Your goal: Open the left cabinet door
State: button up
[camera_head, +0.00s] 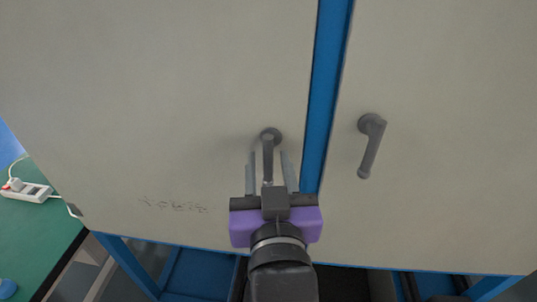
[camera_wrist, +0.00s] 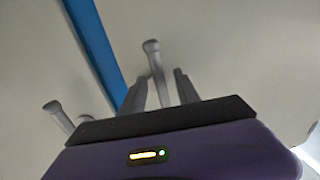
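The left cabinet door (camera_head: 150,90) is a large pale panel and looks shut against the blue frame. Its grey lever handle (camera_head: 268,150) hangs down near the door's right edge. The handle also shows in the wrist view (camera_wrist: 154,58). My gripper (camera_head: 268,168) has its two grey fingers apart, one on each side of the handle's lower part. In the wrist view the fingers (camera_wrist: 160,90) also stand apart with the handle between them. I cannot tell whether either finger touches it.
The right door (camera_head: 440,130) has its own grey handle (camera_head: 371,145), tilted down to the left. A blue post (camera_head: 326,90) runs between the doors. A green table (camera_head: 35,230) with a white power strip (camera_head: 25,191) stands at the left.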

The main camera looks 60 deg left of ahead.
jog(key=shift+w+a, duration=0.3)
jog(key=shift+a, duration=0.3)
grip_shut()
dwell(1.1)
